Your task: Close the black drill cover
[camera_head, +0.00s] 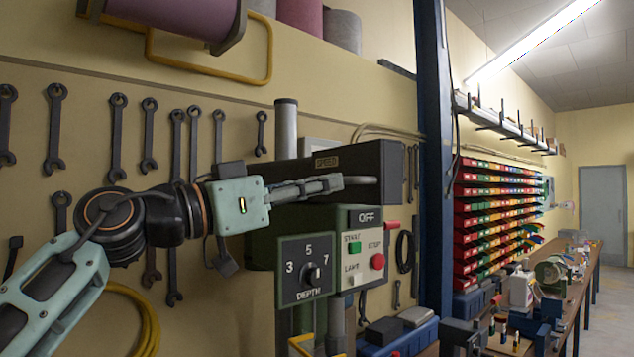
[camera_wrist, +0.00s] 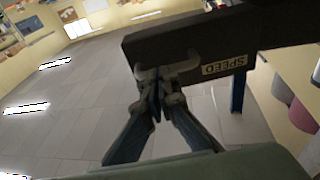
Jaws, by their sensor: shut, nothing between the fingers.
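The black drill cover (camera_head: 355,160), a long dark box labelled SPEED, sits above the green drill body (camera_head: 262,252). In the wrist view the cover (camera_wrist: 150,45) crosses the upper part, with its label upside down. My gripper (camera_head: 338,183) reaches across the front of the cover, below the label. In the wrist view my gripper (camera_wrist: 157,82) is shut and empty, its tips close to the cover's lower edge. I cannot tell whether they touch it. A grey bar-like handle (camera_head: 361,180) shows just right of the tips. How far the cover stands open is unclear.
The control panel (camera_head: 362,248) with OFF switch and buttons and the depth dial (camera_head: 307,270) are below my gripper. Wrenches (camera_head: 118,135) hang on the wall at left. A blue post (camera_head: 434,150) stands at right. Beyond it are coloured bins (camera_head: 490,215) and a cluttered bench (camera_head: 560,310).

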